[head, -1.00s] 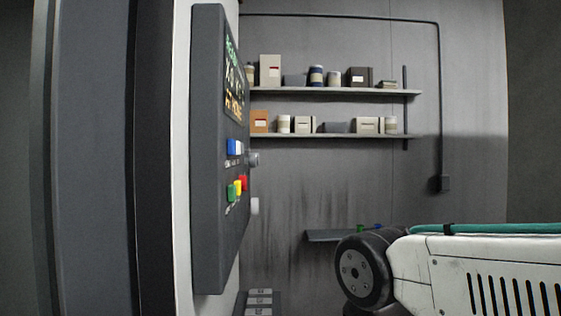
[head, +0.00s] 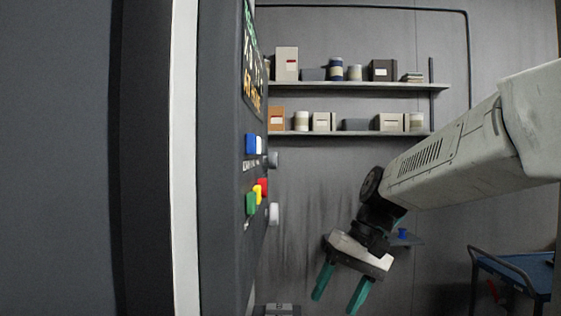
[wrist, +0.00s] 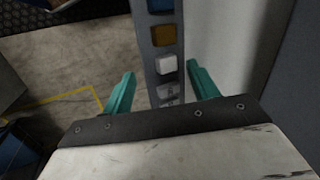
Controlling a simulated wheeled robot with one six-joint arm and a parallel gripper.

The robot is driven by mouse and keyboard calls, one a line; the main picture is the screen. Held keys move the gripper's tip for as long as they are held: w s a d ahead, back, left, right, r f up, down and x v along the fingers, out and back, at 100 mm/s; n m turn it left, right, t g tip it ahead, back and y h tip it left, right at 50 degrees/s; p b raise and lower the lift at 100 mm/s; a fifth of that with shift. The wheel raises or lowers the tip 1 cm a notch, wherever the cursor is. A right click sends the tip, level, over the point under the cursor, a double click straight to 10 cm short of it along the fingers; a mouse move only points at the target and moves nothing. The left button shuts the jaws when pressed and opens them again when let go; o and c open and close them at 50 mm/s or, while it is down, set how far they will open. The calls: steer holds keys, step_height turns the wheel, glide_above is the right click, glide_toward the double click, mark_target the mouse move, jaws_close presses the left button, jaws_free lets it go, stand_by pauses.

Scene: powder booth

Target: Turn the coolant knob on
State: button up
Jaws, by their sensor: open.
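The control panel (head: 225,150) is a dark grey box seen edge-on in the head view. Two knobs stick out from its face, a grey upper knob (head: 272,160) and a whitish lower knob (head: 273,214). Their labels are too oblique to read, so I cannot tell which is the coolant knob. My gripper (head: 340,290), with teal fingers, is open and empty, pointing down, to the right of and below the knobs and apart from them. In the wrist view my gripper (wrist: 160,72) is also open, and no knob is recognisable there.
Blue, white, red, yellow and green buttons (head: 257,192) sit beside the knobs. The wrist view shows a narrow grey strip with coloured blocks (wrist: 163,37) beyond the fingers. Loaded shelves (head: 350,86) hang on the back wall. A blue cart (head: 520,270) stands at right.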

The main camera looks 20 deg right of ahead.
steer(key=w+d+r+n+t+y, duration=0.1)
steer(key=w+r+y, duration=0.2)
steer(key=w+r, duration=0.35)
steer(key=w+d+r+n+t+y, duration=0.1)
steer(key=w+d+r+t+y, duration=0.15)
steer(key=w, duration=0.75)
steer(key=w+d+r+n+t+y, duration=0.1)
steer(key=w+r+y, duration=0.2)
steer(key=w+r, duration=0.35)
steer(key=w+r+n+y, duration=0.3)
steer(key=w+r+n, duration=0.15)
steer(key=r, duration=0.35)
steer(key=x, duration=0.6)
steer(key=shift+a+r, duration=0.2)
steer(key=shift+a, duration=0.2)
steer(key=shift+t, duration=0.25)
steer(key=c, duration=1)
